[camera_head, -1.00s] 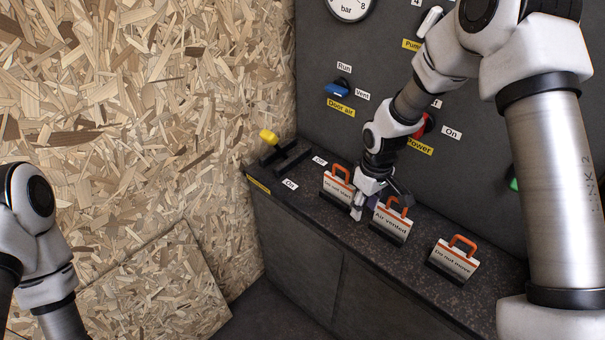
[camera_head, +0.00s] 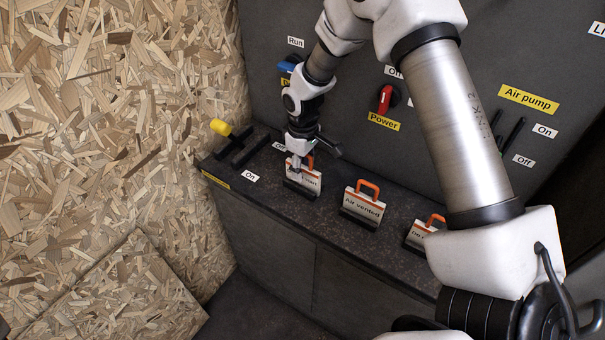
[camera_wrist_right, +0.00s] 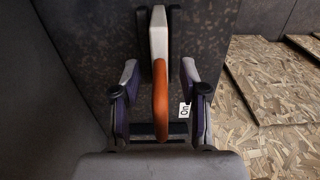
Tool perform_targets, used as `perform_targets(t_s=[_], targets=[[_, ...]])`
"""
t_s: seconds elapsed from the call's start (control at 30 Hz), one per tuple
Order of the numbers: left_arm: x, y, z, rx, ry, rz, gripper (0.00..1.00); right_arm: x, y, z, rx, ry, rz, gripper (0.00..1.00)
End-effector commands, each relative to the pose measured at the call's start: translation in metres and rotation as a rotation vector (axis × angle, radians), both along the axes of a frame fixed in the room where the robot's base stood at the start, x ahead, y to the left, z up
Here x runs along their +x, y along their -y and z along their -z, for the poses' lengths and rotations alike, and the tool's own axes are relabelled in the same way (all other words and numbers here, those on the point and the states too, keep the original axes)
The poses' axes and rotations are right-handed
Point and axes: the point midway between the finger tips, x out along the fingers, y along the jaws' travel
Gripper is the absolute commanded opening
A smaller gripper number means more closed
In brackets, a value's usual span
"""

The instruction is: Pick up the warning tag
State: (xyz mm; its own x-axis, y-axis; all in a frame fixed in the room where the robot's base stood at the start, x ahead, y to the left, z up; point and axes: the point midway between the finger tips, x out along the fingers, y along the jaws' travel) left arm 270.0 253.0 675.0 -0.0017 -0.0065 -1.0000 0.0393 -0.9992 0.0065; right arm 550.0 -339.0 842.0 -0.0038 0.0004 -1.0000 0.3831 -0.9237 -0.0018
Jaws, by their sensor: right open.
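Three warning tags with orange handles stand in a row on the dark counter. The leftmost tag (camera_head: 309,181), its text partly covered ("...start"), is at my right gripper (camera_head: 298,163). The "Air vented" tag (camera_head: 363,209) stands in the middle, and a third tag (camera_head: 418,234) is partly hidden by my right arm. In the right wrist view, my right gripper (camera_wrist_right: 159,75) is open, with one finger on each side of a tag's orange handle (camera_wrist_right: 160,105) and white plate (camera_wrist_right: 158,40). Gaps show between fingers and tag. My left gripper is out of view.
A yellow-handled lever (camera_head: 221,128) stands at the counter's left end. The dark panel behind carries a red Power knob (camera_head: 385,98) and a blue knob (camera_head: 287,70). A chipboard wall (camera_head: 110,120) closes the left side. The counter (camera_head: 335,232) is clear in front of the tags.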

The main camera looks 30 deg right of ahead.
Motion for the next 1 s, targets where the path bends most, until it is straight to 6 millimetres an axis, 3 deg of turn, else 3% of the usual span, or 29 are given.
perform_targets(t_s=[0.17, 0.3, 0.77, 1.0], targets=[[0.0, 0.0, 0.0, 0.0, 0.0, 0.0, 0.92, 0.0, 0.0, 0.001, 0.0, 0.002, 0.0, 0.44], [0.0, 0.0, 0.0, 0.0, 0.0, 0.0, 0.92, 0.0, 0.0, 0.0, 0.0, 0.002, 0.0, 0.0], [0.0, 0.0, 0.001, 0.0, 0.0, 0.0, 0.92, 0.001, 0.0, -0.002, 0.0, 0.002, 0.001, 0.0], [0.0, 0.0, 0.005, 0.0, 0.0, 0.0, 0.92, 0.002, 0.0, -0.028, 0.0, 0.005, 0.001, 0.0]])
